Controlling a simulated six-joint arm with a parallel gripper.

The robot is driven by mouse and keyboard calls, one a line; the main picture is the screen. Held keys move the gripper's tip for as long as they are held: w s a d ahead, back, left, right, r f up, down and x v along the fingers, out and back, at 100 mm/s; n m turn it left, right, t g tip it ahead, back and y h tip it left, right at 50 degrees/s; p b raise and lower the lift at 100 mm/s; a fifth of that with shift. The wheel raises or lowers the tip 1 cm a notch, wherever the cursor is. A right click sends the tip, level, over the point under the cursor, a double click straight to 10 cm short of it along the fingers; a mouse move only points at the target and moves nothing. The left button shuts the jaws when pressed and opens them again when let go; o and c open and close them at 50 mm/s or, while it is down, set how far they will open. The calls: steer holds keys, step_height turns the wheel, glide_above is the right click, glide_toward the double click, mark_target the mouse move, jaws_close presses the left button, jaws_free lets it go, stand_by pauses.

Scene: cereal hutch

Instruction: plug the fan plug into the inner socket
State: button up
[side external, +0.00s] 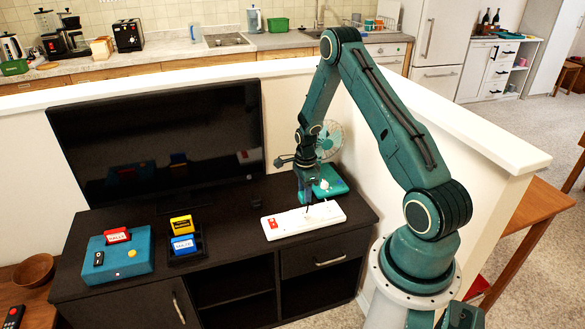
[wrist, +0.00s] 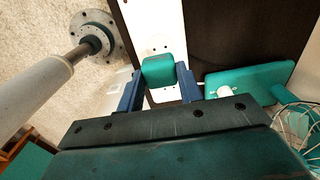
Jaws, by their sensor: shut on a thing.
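My gripper (wrist: 160,80) has its two blue fingers shut on the teal fan plug (wrist: 158,69). In the side view my gripper (side external: 306,199) points down over the far edge of the white power strip (side external: 285,226). In the wrist view the plug is over the strip (wrist: 152,15), with one round socket (wrist: 158,46) showing just beyond it. I cannot tell whether the plug touches the strip. The plug hides what is under it, and its prongs are out of sight. The fan (side external: 330,140) stands behind on its teal base (side external: 334,186).
The strip has a red switch (side external: 272,224) at its left end. It lies on a dark TV cabinet (side external: 225,213). A television (side external: 160,140) stands behind. A teal box (side external: 118,259) and a dark tray (side external: 203,249) with yellow and blue boxes stand left.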

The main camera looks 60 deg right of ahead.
steer(key=shift+f, duration=0.1)
steer(key=shift+f, duration=2.75)
steer(key=shift+f, duration=0.65)
stand_by(0.4)
steer(key=o, duration=1)
steer(key=shift+r, duration=0.1)
step_height(320, 180, up, 14)
steer(key=shift+f, duration=0.15)
stand_by(0.4)
